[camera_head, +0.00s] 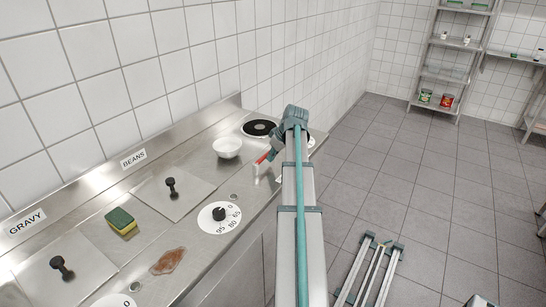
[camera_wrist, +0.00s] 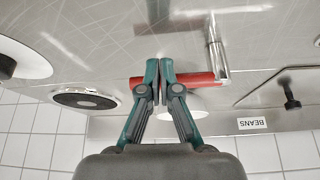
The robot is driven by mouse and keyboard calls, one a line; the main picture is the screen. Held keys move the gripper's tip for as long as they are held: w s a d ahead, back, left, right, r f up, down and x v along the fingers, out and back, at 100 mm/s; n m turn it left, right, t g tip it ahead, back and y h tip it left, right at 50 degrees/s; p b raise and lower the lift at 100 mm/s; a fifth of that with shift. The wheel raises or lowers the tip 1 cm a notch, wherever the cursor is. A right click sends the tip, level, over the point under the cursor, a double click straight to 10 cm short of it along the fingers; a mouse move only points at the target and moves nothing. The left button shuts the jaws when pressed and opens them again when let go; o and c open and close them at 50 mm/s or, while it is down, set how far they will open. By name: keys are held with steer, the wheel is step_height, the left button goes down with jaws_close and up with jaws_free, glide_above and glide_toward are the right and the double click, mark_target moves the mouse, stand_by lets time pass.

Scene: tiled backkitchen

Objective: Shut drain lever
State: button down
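The drain lever has a red handle (camera_head: 262,157) and a metal end, beside the steel counter's front edge in the head view. In the wrist view the red handle (camera_wrist: 205,79) lies crosswise behind my gripper (camera_wrist: 160,66), with its bent metal part (camera_wrist: 216,48) to the right. My gripper's two teal fingers are together with only a thin gap between them. They cross in front of the handle, which runs out on both sides of them. I cannot tell whether they touch it.
A white bowl (camera_head: 228,147) and a black hotplate (camera_head: 259,128) are on the counter near the lever. Lidded wells, a sponge (camera_head: 121,221), a brown stain (camera_head: 168,261) and a dial (camera_head: 219,216) are nearer. The tiled floor (camera_head: 400,190) at the right is mostly clear.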

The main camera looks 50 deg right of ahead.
steer(key=shift+s+f, duration=0.1)
steer(key=shift+s, duration=0.35)
steer(key=s, duration=0.2)
steer(key=shift+s+d+f, duration=0.2)
steer(key=shift+s+f, duration=0.05)
steer(key=shift+s, duration=0.15)
steer(key=b+v, duration=0.1)
steer(key=v, duration=0.9)
steer(key=shift+d+b, duration=0.4)
steer(key=shift+s, duration=0.1)
